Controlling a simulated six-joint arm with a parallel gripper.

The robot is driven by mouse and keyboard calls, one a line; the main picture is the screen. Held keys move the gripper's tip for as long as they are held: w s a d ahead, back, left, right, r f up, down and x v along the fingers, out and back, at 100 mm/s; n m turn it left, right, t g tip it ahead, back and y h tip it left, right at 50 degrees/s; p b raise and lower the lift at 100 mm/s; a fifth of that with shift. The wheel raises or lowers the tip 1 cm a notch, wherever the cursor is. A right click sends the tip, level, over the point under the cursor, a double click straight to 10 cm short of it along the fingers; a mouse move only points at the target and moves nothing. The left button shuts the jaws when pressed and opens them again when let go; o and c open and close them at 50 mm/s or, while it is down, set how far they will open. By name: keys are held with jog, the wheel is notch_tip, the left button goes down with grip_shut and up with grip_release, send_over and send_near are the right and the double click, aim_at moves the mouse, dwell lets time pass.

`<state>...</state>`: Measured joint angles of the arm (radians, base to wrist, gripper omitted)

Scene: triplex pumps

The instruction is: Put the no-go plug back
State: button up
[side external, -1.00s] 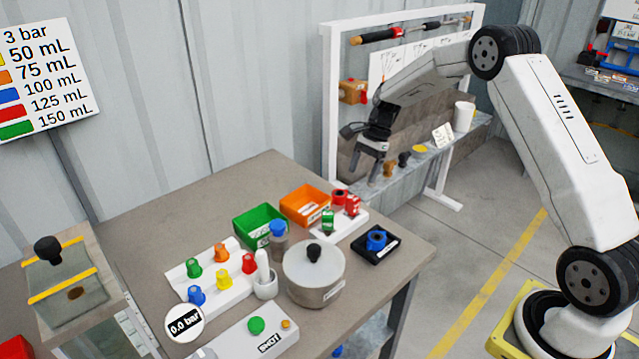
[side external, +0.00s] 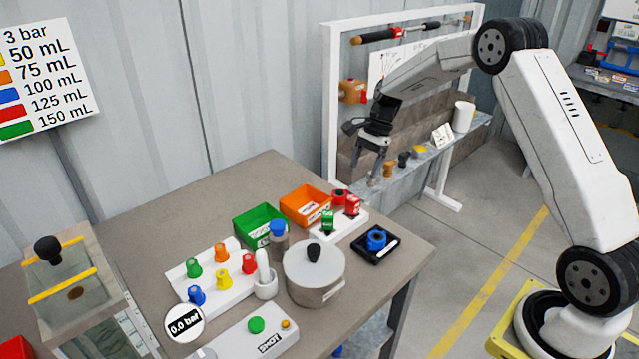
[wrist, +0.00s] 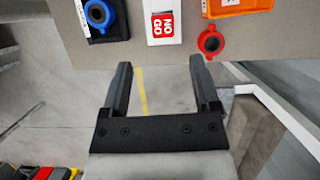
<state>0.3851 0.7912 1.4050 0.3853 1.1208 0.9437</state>
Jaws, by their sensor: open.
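The red NO GO piece (side external: 352,205) sits on a white block (side external: 345,231) near the table's far right edge, beside a green piece (side external: 327,220). In the wrist view the NO GO lettering (wrist: 164,27) faces the camera at the top middle. I cannot tell whether it is the plug itself or its label. A red ring-shaped part (side external: 338,196) stands just apart from it; in the wrist view its dark hole shows (wrist: 210,42). My gripper (side external: 369,174) is open and empty, beyond the table edge near the shelf. Its fingers (wrist: 158,75) point toward the table edge.
A blue part (side external: 376,239) sits on a black tray (side external: 361,257) in front. A lidded pot (side external: 305,291) is nearby. A shelf (side external: 400,176) with small parts lies close to my gripper.

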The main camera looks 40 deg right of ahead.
jog(key=s+a+n+t+h, duration=0.1)
jog(key=s+a+n+h, duration=0.1)
jog(key=s+a+n, duration=0.5)
jog(key=s+a+r+n+t+h, duration=0.1)
jog(key=s+a+n, duration=0.6)
jog(key=s, duration=0.8)
jog(key=n+h, duration=0.1)
jog(key=n, duration=0.2)
jog(key=shift+r+n+t, duration=0.15)
jog(key=shift+n+t, duration=0.15)
